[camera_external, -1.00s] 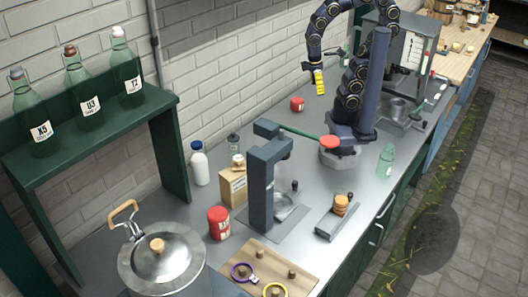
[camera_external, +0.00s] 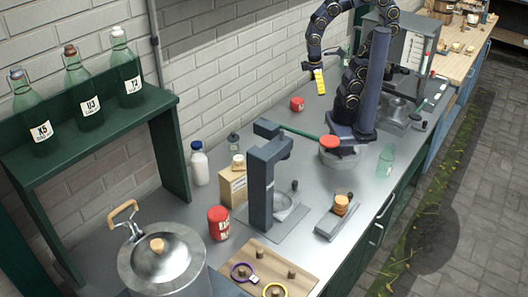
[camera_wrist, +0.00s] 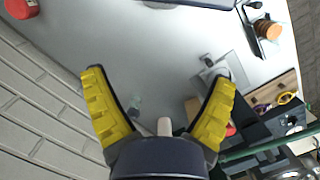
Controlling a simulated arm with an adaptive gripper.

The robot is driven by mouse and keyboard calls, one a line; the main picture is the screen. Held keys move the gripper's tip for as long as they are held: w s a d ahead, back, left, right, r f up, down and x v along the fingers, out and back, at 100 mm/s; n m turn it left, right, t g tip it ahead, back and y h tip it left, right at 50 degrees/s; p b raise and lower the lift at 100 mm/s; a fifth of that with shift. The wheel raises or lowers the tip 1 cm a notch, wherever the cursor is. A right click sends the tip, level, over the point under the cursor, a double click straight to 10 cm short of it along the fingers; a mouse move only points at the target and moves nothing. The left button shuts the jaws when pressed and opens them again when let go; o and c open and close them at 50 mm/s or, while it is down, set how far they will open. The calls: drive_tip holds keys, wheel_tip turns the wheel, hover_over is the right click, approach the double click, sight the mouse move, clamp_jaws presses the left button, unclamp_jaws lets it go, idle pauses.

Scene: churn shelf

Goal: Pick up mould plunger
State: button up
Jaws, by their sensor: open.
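My gripper (camera_external: 318,82) hangs high above the far left part of the steel counter, near the brick wall, its yellow fingers pointing down. In the wrist view its two yellow fingers (camera_wrist: 164,85) are spread wide with nothing between them. I cannot tell for sure which thing is the mould plunger. A small ribbed, orange-brown round piece (camera_external: 341,205) sits on a grey tray (camera_external: 326,227) near the counter's front edge, well away from my gripper. It also shows at the upper right of the wrist view (camera_wrist: 268,30).
A dark press (camera_external: 265,185) with a red-ended green lever (camera_external: 305,134) stands mid-counter. A red can (camera_external: 218,222), white bottle (camera_external: 199,163), steel pot (camera_external: 160,262) and peg board (camera_external: 300,270) are nearer. A red tin (camera_external: 297,104) stands by the wall; a green bottle (camera_external: 386,160) near the front.

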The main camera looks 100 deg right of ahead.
drive_tip(key=n+t, duration=0.2)
drive_tip(key=n, duration=1.7)
hover_over(238, 158)
drive_tip(key=f, duration=0.9)
drive_tip(key=shift+s+d+f, duration=0.1)
drive_tip(key=shift+s+f, duration=0.05)
drive_tip(key=shift+s, duration=0.15)
drive_tip(key=shift+w+a+f+n, duration=0.15)
drive_tip(key=shift+a+f+n, duration=0.05)
drive_tip(key=shift+a+n, duration=0.1)
drive_tip(key=shift+f, duration=0.3)
drive_tip(key=f, duration=0.7)
drive_tip(key=shift+w+d+f, duration=0.1)
drive_tip(key=shift+d, duration=0.15)
drive_tip(key=c, duration=1.3)
